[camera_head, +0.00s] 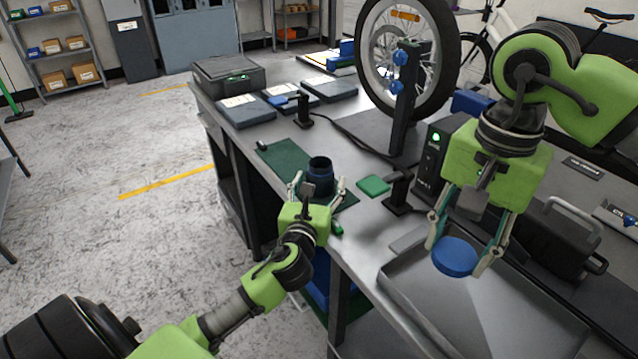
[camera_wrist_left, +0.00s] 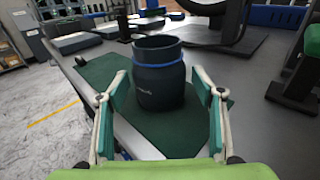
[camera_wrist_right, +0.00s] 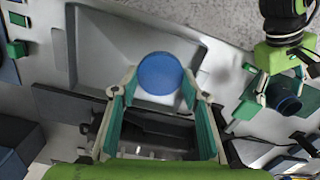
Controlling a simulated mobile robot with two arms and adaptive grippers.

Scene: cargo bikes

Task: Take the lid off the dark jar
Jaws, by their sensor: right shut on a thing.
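The dark jar (camera_head: 320,176) stands upright and uncovered on the green mat (camera_head: 282,158), a blue band round its neck; it also shows in the left wrist view (camera_wrist_left: 158,88). My left gripper (camera_head: 318,184) is open, with its fingers on either side of the jar and a gap visible in the left wrist view. My right gripper (camera_head: 459,259) is shut on the round blue lid (camera_head: 455,254), held well to the right of the jar, above the metal tray. The lid also shows between the fingertips in the right wrist view (camera_wrist_right: 160,73).
The grey metal tray (camera_head: 420,300) lies on the bench's near right, with a black case (camera_head: 560,235) behind it. A wheel on a stand (camera_head: 404,95), a small green pad (camera_head: 373,185) and flat boxes (camera_head: 246,110) are further back.

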